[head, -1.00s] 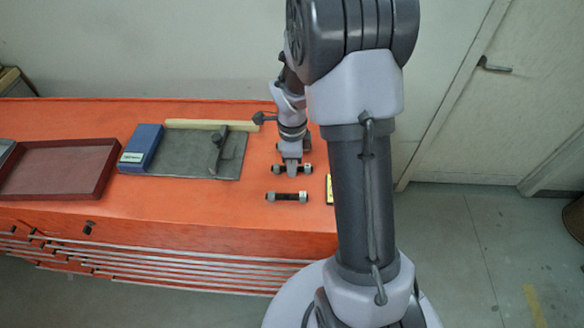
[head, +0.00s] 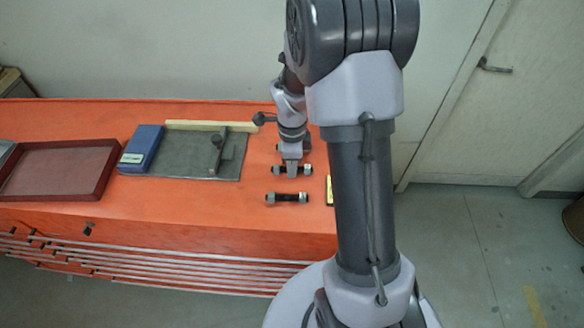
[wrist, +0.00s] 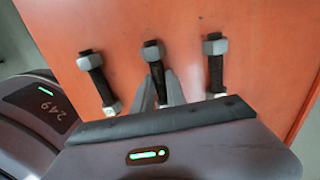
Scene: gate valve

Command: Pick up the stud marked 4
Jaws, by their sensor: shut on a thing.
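Three dark studs with grey nuts lie in a row on the orange bench top. The middle stud (head: 278,169) has my gripper (head: 292,172) over it, and the jaws are shut on its shaft. In the wrist view the middle stud (wrist: 152,53) shows between my gripper's fingers (wrist: 163,76), its lower end hidden. The front stud (head: 287,198) lies apart from the gripper in the head view; the far stud (head: 307,147) is partly hidden by my arm. The wrist view also shows a left stud (wrist: 95,76) and a right stud (wrist: 215,68). I cannot read any number marks.
Left of the studs lie a grey mat (head: 190,168) with a dark tool on it, a blue box (head: 141,148) and a dark red tray (head: 104,172). A yellow-edged dark item (head: 329,190) sits beside my arm. The bench's front is clear.

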